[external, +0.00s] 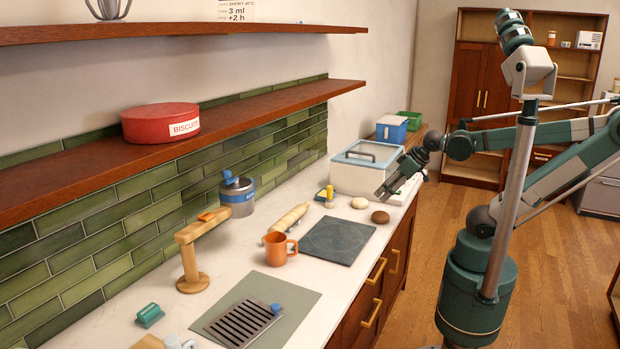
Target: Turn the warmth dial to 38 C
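A white box (352,182) with a blue-edged clear lid and a dark handle stands at the far end of the counter; it may be the warmed one. No warmth dial or temperature marking can be made out on it. My gripper (381,192) reaches in from the right, pointing down and left, in front of the box's right side. Its fingers are small and dark here, so I cannot tell their opening or whether they touch anything. A pale panel (408,190) shows beside the box, partly behind my gripper.
A blue-and-white box (391,129) stands behind. A shelf (230,120) overhangs the left.

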